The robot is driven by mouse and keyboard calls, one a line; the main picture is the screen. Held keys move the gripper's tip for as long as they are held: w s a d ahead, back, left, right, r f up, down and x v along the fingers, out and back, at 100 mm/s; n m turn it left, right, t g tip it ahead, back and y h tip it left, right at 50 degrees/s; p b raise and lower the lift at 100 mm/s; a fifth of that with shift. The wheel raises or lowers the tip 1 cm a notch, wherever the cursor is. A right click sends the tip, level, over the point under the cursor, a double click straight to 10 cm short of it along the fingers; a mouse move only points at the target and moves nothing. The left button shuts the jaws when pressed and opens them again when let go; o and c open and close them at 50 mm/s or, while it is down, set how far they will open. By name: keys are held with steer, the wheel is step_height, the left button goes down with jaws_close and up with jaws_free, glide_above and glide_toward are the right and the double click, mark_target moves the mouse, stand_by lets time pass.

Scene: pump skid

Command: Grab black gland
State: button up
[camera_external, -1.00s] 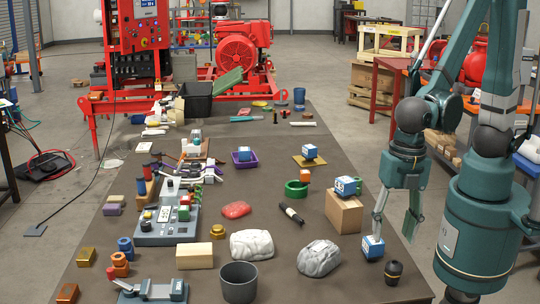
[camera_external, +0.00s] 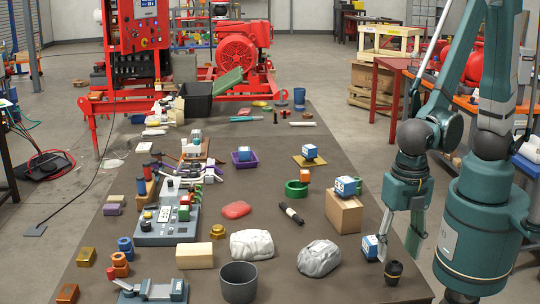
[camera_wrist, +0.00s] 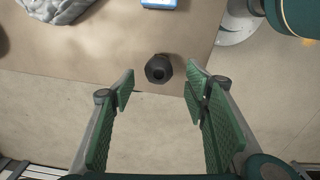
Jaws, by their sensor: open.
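The black gland (camera_external: 393,272) stands on the table near its front right edge, a dark rounded piece with a narrower top. In the wrist view the black gland (camera_wrist: 158,69) lies ahead of the fingertips, roughly between their lines and nearer the right finger. My gripper (camera_external: 399,249) is open and empty, with its fingers pointing down above and behind the gland in the external view. In the wrist view my gripper (camera_wrist: 160,85) shows both green padded fingers spread wide. Nothing is between the pads.
A blue and white box (camera_external: 369,247) stands just left of my gripper; its edge also shows in the wrist view (camera_wrist: 160,4). A cardboard box (camera_external: 343,212) is behind it. The table's right edge is close to the gland.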

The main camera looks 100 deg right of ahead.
mark_target(394, 261)
steer(key=shift+f, duration=0.65)
steer(key=shift+f, duration=0.1)
steer(key=shift+w+f+b, duration=0.15)
steer(key=shift+f+b, duration=0.55)
steer(key=shift+f, duration=1.8)
steer(key=shift+c, duration=0.6)
steer(key=c, duration=0.9)
